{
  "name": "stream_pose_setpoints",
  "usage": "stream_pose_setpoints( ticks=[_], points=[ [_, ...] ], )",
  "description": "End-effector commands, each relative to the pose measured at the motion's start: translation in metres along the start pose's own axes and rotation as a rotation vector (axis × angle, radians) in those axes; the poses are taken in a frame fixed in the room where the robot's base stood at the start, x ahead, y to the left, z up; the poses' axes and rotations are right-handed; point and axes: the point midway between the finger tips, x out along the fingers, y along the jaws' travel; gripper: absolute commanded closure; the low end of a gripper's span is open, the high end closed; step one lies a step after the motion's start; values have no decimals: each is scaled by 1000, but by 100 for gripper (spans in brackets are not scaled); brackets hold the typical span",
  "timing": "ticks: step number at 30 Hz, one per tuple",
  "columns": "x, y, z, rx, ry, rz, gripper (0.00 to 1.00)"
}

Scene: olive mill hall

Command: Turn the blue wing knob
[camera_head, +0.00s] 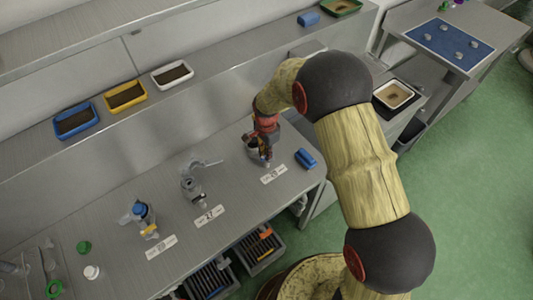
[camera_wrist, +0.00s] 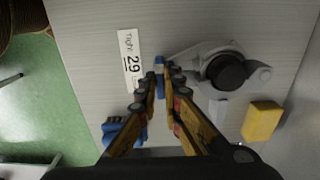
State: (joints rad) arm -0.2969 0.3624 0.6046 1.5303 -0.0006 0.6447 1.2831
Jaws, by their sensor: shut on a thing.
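The blue wing knob (camera_wrist: 159,63) shows in the wrist view as a narrow blue piece between my fingertips, at the end of a grey arm of a metal fitting. My gripper (camera_wrist: 163,82) is shut on it, with one finger on each side; the fingers hide part of it. The fitting has a round black top (camera_wrist: 227,72) to the right of my fingers. In the head view my gripper (camera_head: 262,152) is low over the rightmost fitting on the bench, and the knob cannot be made out there.
A label (camera_wrist: 131,60) lies left of the fingers, a blue object (camera_wrist: 122,130) below it, and a yellow block (camera_wrist: 261,121) to the right. A lever fitting (camera_head: 195,184) and a blue-topped fitting (camera_head: 140,212) stand further left on the bench. Trays (camera_head: 125,95) line the shelf behind.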

Motion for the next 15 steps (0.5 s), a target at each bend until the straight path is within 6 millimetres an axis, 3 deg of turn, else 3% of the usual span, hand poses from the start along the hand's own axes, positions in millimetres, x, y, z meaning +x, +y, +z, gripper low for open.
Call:
stream_pose_setpoints(
  ticks=[11, 12, 15],
  points=[
    [-2, -2, -1, 8, 1, -5, 100],
    [-2, -2, -1, 8, 1, -5, 92],
    [-2, -2, -1, 7, 1, -5, 86]
  ],
)
